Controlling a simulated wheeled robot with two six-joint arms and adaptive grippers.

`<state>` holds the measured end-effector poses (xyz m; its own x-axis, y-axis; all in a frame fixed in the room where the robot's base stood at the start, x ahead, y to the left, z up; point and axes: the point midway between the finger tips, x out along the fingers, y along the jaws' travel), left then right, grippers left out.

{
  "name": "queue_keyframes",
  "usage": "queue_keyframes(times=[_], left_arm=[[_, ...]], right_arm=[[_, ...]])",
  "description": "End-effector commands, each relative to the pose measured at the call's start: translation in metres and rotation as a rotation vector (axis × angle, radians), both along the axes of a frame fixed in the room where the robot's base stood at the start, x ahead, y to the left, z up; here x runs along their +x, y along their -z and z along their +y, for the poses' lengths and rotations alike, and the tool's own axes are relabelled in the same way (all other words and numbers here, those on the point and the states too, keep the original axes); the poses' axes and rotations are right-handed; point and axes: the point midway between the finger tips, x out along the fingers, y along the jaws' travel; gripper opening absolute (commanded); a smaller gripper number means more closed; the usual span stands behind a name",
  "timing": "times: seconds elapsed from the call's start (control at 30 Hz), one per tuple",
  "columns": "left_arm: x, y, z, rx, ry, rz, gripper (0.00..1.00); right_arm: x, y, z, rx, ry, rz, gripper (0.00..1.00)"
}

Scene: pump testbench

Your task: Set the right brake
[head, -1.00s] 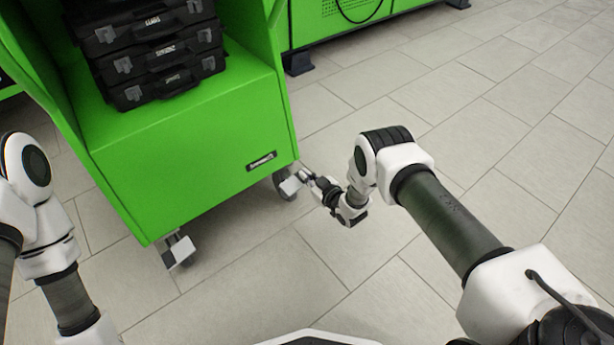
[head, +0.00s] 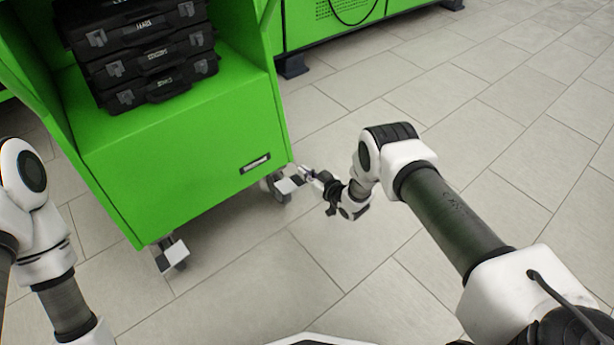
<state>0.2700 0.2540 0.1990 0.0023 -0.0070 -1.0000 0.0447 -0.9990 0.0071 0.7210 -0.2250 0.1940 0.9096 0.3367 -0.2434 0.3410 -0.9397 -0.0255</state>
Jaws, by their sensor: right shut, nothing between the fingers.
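The right brake is a light grey pedal (head: 289,185) on the right front caster (head: 272,184) of the green cart (head: 190,160), near the floor. My right gripper (head: 308,172) is shut and empty, its tips at the pedal's upper right side. I cannot tell whether the tips touch the pedal. A like pedal (head: 172,255) sits on the left front caster. My left arm shows at the left edge, but its gripper is out of view.
Several black cases (head: 150,60) are stacked on the cart's shelf. A green machine (head: 340,20) on dark feet stands behind. The tiled floor (head: 470,150) to the right of the cart is clear.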

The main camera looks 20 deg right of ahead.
Motion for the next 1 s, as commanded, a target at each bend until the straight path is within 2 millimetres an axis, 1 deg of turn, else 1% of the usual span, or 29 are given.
queue_keyframes(times=[0.03,0.2,0.3,0.4,0.47,0.6,1.0], left_arm=[[0.0,-0.016,0.0,0.0,0.002,0.001,0.0],[-0.001,-0.041,-0.001,-0.001,0.006,0.003,0.0],[-0.001,-0.052,-0.001,-0.001,0.005,0.004,0.0],[-0.001,-0.059,-0.001,-0.001,0.005,0.003,0.0],[-0.001,-0.061,-0.001,-0.001,0.005,0.003,0.0],[-0.001,-0.063,-0.001,0.0,0.005,0.004,0.0],[-0.001,-0.062,-0.001,0.0,0.005,0.004,0.0]], right_arm=[[0.003,-0.021,0.002,0.0,0.0,-0.001,0.0],[-0.036,-0.029,-0.016,0.001,0.003,0.006,0.0],[-0.057,-0.033,-0.024,0.0,0.002,0.004,0.0],[-0.074,-0.036,-0.031,0.001,0.002,0.002,0.0],[-0.08,-0.036,-0.033,0.0,0.0,0.002,0.0],[-0.087,-0.036,-0.036,0.001,0.001,0.0,0.0],[-0.087,-0.035,-0.036,0.0,0.0,-0.001,0.0]])
